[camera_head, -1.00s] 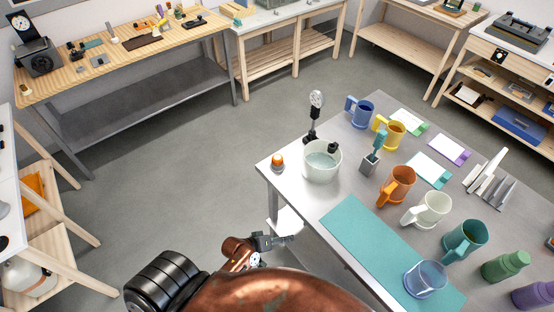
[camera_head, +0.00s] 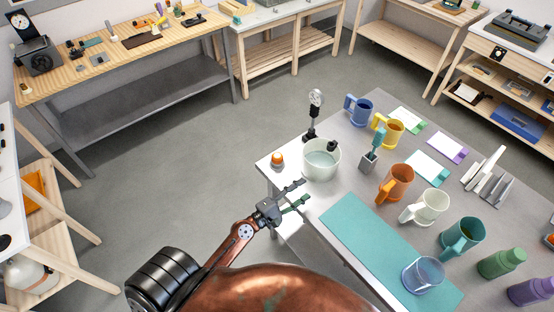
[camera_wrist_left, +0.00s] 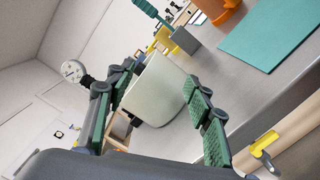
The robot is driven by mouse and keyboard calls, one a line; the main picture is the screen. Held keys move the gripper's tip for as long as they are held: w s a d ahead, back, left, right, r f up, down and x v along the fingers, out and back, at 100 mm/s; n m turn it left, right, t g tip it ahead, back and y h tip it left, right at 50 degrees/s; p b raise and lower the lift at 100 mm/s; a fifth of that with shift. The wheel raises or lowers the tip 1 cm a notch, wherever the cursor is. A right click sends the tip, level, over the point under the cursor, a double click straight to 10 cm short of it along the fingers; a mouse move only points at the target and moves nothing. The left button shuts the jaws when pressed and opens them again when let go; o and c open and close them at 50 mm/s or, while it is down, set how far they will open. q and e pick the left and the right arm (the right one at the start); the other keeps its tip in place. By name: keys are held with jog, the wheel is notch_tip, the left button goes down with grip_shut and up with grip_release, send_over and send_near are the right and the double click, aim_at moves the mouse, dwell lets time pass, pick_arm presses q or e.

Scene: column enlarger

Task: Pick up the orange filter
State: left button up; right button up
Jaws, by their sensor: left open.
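A small orange, rounded piece (camera_head: 277,159) with a pale base stands at the near left corner of the steel table. I cannot tell from its shape whether it is the orange filter. My left gripper (camera_head: 304,191) is open and empty at the table's left edge, below and right of that piece and apart from it. In the left wrist view its two green-padded fingers (camera_wrist_left: 160,98) are spread, with the white pot (camera_wrist_left: 157,88) showing between and beyond them. The orange piece is not clearly seen there. My right gripper is not in view.
The white pot (camera_head: 322,160) of liquid stands just beyond my left gripper, with a dial gauge on a stand (camera_head: 314,115) behind it. Several mugs, including an orange mug (camera_head: 396,182), stand to the right. A teal mat (camera_head: 375,250) covers the front edge. Open floor lies left.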

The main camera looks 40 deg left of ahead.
pick_arm(q)
jog(key=w+a+n+t+y, duration=0.25)
jog(key=a+n+y, duration=0.35)
jog(key=a+n, duration=0.3)
jog(key=n+g+y, duration=0.3)
jog(key=n+y, duration=0.3)
jog(key=n, duration=0.6)
send_near(276, 160)
jog(key=x, duration=0.4)
jog(key=shift+w+a, duration=0.2)
jog(key=shift+a, duration=0.05)
jog(key=shift+w+a, duration=0.15)
jog(key=shift+w, duration=0.1)
jog(key=x, duration=0.7)
jog(key=shift+w+d+f, duration=0.1)
jog(key=shift+d+f, duration=0.05)
jog(key=shift+d, duration=0.05)
jog(key=c, duration=1.3)
